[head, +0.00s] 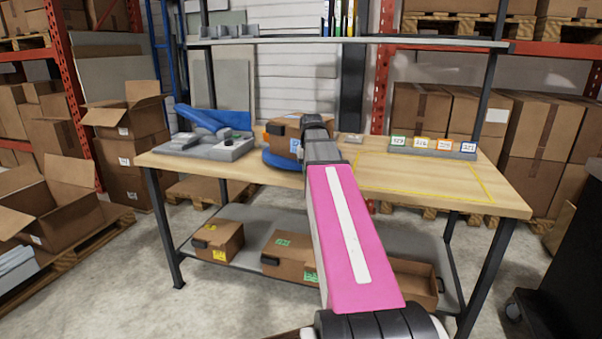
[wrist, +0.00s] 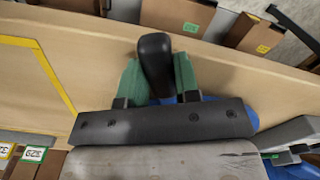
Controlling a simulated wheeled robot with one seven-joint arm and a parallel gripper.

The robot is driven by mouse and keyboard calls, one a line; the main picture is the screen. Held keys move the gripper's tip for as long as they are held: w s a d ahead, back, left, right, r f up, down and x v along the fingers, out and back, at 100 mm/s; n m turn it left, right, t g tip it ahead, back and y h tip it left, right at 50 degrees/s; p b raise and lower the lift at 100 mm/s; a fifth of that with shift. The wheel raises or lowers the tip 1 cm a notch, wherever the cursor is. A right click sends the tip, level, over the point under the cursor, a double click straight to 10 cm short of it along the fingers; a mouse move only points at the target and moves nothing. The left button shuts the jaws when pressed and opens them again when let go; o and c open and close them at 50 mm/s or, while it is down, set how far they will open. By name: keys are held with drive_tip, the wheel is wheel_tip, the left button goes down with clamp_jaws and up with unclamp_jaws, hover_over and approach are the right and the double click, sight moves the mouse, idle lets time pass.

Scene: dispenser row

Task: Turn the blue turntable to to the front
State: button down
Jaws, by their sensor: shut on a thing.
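The blue turntable (head: 281,163) is on the workbench, left of my arm in the head view, with a cardboard box (head: 284,136) standing on it. The box has a blue label on the side towards me. Part of the blue turntable also shows in the wrist view (wrist: 248,114), behind the gripper's dark crossbar. My gripper (wrist: 157,78) has its green fingers shut on a black handle (wrist: 155,58) between them. Where the handle joins the turntable is hidden. In the head view my own arm covers the fingers and the turntable's right side.
A grey tray (head: 205,150) with a blue dispenser (head: 207,118) stands left of the turntable. Right of my arm are a bare yellow-outlined area (head: 425,178) and a grey rack with numbered cards (head: 432,149). A shelf (head: 345,40) hangs above; boxes lie on the lower shelf.

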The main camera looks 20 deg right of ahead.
drive_tip(key=d+n, duration=0.1)
drive_tip(key=d, duration=0.2)
drive_tip(key=d+n, duration=0.1)
drive_tip(key=d, duration=0.1)
drive_tip(key=shift+s+d+n, duration=0.1)
drive_tip(key=shift+d+n, duration=0.2)
drive_tip(key=shift+d, duration=0.1)
drive_tip(key=shift+w+d+n, duration=0.2)
drive_tip(key=shift+d+n, duration=0.6)
drive_tip(key=shift+d, duration=0.7)
drive_tip(key=c, duration=0.8)
unclamp_jaws()
drive_tip(key=shift+c, duration=0.2)
wheel_tip(320, 180, up, 11)
drive_tip(key=shift+f, duration=0.1)
